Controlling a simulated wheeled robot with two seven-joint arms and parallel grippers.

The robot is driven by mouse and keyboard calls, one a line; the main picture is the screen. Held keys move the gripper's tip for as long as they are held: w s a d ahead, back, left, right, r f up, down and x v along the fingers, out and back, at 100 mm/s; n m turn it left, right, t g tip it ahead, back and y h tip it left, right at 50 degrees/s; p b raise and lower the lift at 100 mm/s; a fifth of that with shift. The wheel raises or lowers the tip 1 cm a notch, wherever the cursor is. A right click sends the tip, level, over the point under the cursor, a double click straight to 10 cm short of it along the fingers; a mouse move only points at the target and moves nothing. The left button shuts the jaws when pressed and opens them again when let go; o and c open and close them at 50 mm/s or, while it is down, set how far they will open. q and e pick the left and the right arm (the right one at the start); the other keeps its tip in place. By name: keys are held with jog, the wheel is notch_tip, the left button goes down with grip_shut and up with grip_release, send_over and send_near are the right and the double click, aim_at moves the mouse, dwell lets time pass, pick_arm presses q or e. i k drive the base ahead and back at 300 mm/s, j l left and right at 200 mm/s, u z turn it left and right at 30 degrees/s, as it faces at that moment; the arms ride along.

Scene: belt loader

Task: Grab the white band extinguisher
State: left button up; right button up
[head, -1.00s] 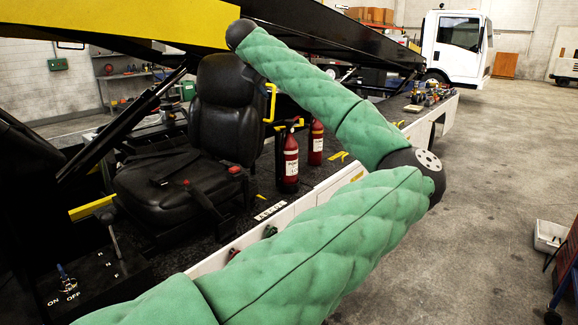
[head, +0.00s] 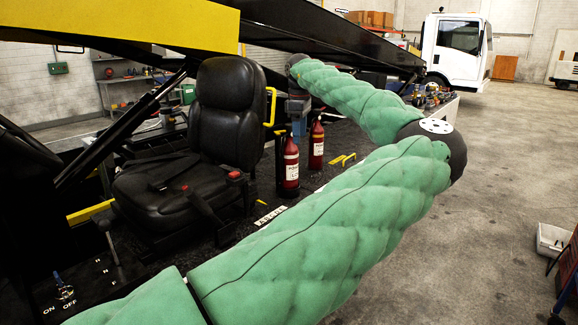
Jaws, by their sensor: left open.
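Two red fire extinguishers stand upright on the dark deck right of the black seat. My left gripper (head: 297,116) hangs below the wrist, small and dark, close above or behind the tops of the extinguishers. Its fingers are hard to make out; it is open, with nothing seen in it. My right gripper is out of view.
The black seat (head: 227,115) and a yellow handle (head: 271,106) stand just left of the extinguishers. A black and yellow boom (head: 130,20) passes overhead. A control panel (head: 70,290) is at lower left. Open concrete floor lies to the right.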

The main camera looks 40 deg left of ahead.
aim_at(290, 153)
jog(key=i+j, duration=0.7)
jog(key=j, duration=0.2)
